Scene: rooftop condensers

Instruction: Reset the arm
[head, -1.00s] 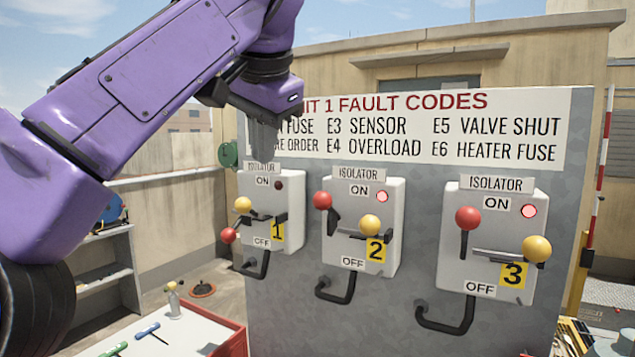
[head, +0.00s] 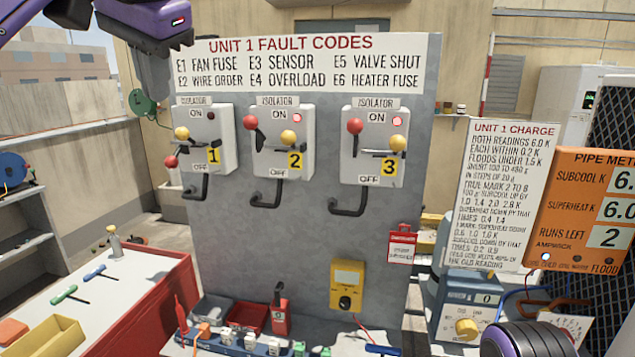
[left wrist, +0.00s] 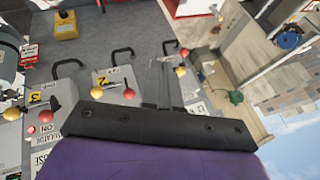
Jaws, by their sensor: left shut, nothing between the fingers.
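My left gripper (head: 152,82) is at the top left of the head view, beside the fault-code sign's left edge. Its grey fingers point down, closed together and empty; they also show in the left wrist view (left wrist: 161,82), above the panel. The purple left arm (head: 50,12) reaches in from the upper left. Isolator 1 (head: 222,130) has its red knob low and its lamp dark. Isolator 2 (head: 270,168) and isolator 3 (head: 368,170) have red knobs high and lamps lit red. The gripper appears apart from all of them. My right gripper is out of view.
The grey panel (head: 330,230) carries the fault-code sign (head: 400,60). A red-sided workbench (head: 160,310) with tools stands lower left. A charge sign (head: 490,200) and orange pipe meter (head: 570,220) are at right.

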